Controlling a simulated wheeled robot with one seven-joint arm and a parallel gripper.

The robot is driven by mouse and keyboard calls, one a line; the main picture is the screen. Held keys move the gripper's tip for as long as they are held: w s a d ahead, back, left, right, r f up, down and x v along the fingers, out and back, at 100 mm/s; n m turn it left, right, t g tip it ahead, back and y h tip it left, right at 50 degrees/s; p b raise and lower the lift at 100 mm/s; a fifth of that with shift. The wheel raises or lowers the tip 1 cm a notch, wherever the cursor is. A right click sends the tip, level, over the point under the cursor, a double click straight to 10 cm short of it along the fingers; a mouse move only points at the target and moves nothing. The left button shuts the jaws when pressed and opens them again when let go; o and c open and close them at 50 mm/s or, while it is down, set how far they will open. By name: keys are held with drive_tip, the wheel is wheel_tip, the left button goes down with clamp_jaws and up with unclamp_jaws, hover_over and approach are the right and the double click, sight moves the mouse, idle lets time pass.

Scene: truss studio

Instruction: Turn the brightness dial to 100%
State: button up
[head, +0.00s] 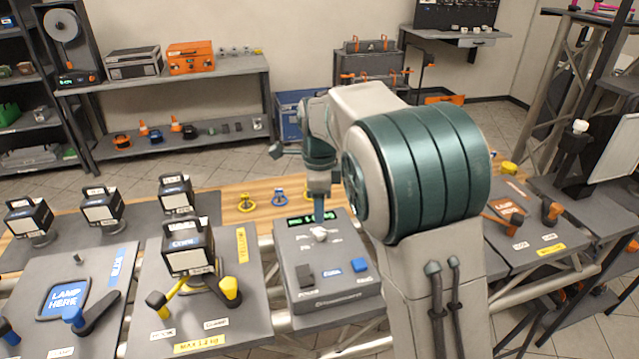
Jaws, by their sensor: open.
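The brightness dial (319,235) is a small pale knob on the top of a grey control box (293,254). The box stands on the workbench, left of my arm. A dark display with green characters (300,220) lies just behind the dial, partly hidden by my gripper; I cannot read it. My gripper (319,216) points down close above or behind the dial. It is open and holds nothing visible. Whether a finger touches the dial cannot be told. The dial's pointer and scale marks are too small to read.
The box also has a dark switch (305,275) and a blue button (360,265). A lamp (187,250) with yellow-tipped clamps stands on a plate to the left. Yellow and blue small parts lie behind the box. My arm hides the bench to the right.

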wheel_tip(320, 180, up, 7)
drive_tip(key=shift+f, duration=0.2)
drive_tip(key=s+d+n+t, duration=0.1)
drive_tip(key=s+d+n, duration=0.7)
drive_tip(key=s+d, duration=0.3)
drive_tip(key=s+d+f+n+t, duration=0.1)
drive_tip(key=s+d+f+n, duration=0.1)
drive_tip(key=s+n, duration=0.3)
drive_tip(key=s+d+f+n+t, duration=0.1)
drive_tip(key=s+d+f+n, duration=0.1)
drive_tip(key=s+n, duration=0.3)
drive_tip(key=s+f, duration=0.1)
drive_tip(key=s, duration=0.3)
drive_tip(key=shift+s+d+f, duration=0.3)
drive_tip(key=shift+s+d, duration=0.05)
drive_tip(key=shift+s, duration=0.05)
